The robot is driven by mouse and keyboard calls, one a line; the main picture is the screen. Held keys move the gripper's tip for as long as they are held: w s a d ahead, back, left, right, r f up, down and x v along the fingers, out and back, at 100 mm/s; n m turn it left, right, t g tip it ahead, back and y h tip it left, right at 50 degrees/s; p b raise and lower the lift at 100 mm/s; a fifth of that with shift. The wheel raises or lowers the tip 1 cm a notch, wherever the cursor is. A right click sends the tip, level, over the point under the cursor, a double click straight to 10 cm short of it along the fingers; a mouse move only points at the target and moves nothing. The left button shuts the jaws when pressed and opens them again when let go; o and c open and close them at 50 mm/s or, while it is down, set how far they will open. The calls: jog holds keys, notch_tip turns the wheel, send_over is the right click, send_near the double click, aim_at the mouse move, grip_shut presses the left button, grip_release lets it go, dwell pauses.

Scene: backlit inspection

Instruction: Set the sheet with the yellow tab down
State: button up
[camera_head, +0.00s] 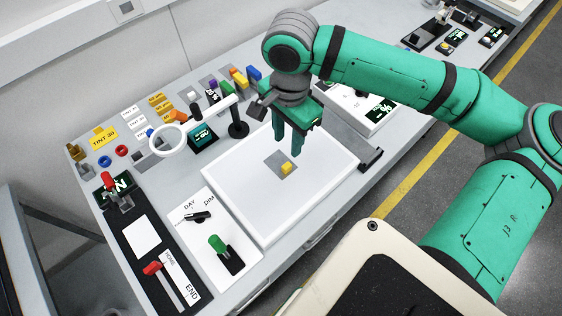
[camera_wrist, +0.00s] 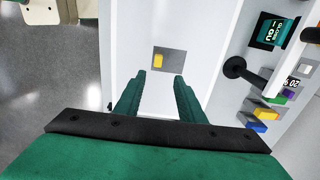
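A small grey sheet (camera_head: 274,159) with a yellow tab (camera_head: 286,168) lies flat on the white light panel (camera_head: 245,215). In the wrist view the sheet (camera_wrist: 176,58) and its yellow tab (camera_wrist: 158,60) lie just beyond my fingertips, with the tab near the sheet's left edge. My gripper (camera_head: 289,148) points down over the panel, above and slightly behind the sheet. In the wrist view my gripper (camera_wrist: 160,80) is open, with two green fingers apart and only bare panel between them. Nothing touches the sheet.
A ring magnifier (camera_head: 168,140) on a black post (camera_head: 238,130) stands left of my gripper. Coloured blocks and yellow tags stand along the back. The panel around the sheet is clear.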

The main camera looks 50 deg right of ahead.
send_over(287, 166)
jog(key=f, duration=0.5)
jog(key=shift+w+d+f, duration=0.2)
jog(key=shift+w+f, duration=0.05)
jog(key=shift+w, duration=0.15)
jog(key=f, duration=0.4)
jog(key=shift+s+a, duration=0.2)
jog(key=shift+s, duration=0.15)
jog(key=shift+f, duration=0.4)
grip_shut()
